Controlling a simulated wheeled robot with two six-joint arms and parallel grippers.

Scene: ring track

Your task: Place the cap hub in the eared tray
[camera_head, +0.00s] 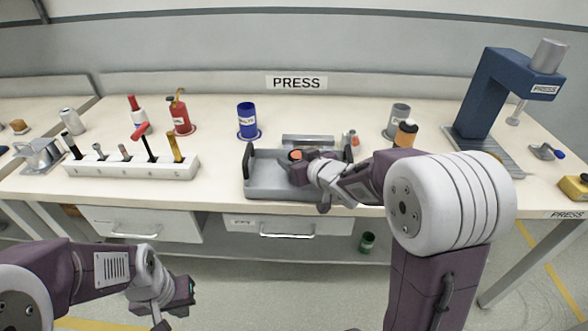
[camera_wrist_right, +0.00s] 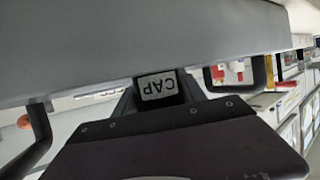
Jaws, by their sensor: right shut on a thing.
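The eared tray (camera_head: 262,182) is a grey open tray with a dark upright ear at each end, on the bench's middle front. My right gripper (camera_head: 298,163) is over the tray, shut on the cap hub. In the right wrist view the cap hub (camera_wrist_right: 158,87) shows its label CAP upside down between the fingers, close to the tray's grey surface (camera_wrist_right: 150,45). I cannot tell whether it touches. In the head view the gripper mostly hides the hub; an orange spot shows there. My left gripper (camera_head: 182,291) hangs low in front of the bench; its jaw opening is unclear.
A white rack (camera_head: 130,166) with several tools stands left of the tray. A green jar (camera_head: 367,242) is below the bench.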

